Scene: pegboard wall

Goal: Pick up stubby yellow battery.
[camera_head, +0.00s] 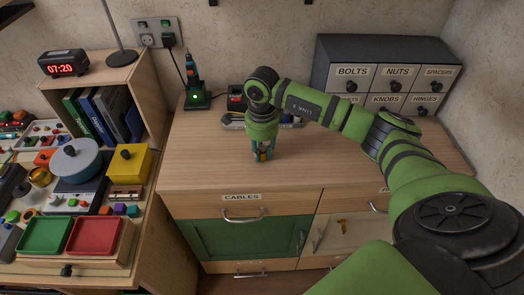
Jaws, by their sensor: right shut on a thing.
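My right gripper (263,155) points straight down at the wooden worktop (345,165), in the middle of the head view. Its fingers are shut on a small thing. A bit of yellow shows between the fingertips, which fits the stubby yellow battery (264,152), but it is mostly hidden by the fingers. I cannot tell whether it touches the worktop. My left gripper is not in view.
A tray (232,126) with small items stands behind my right gripper, partly hidden. A labelled drawer cabinet (385,70) stands at the back right. The worktop's front left is clear.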

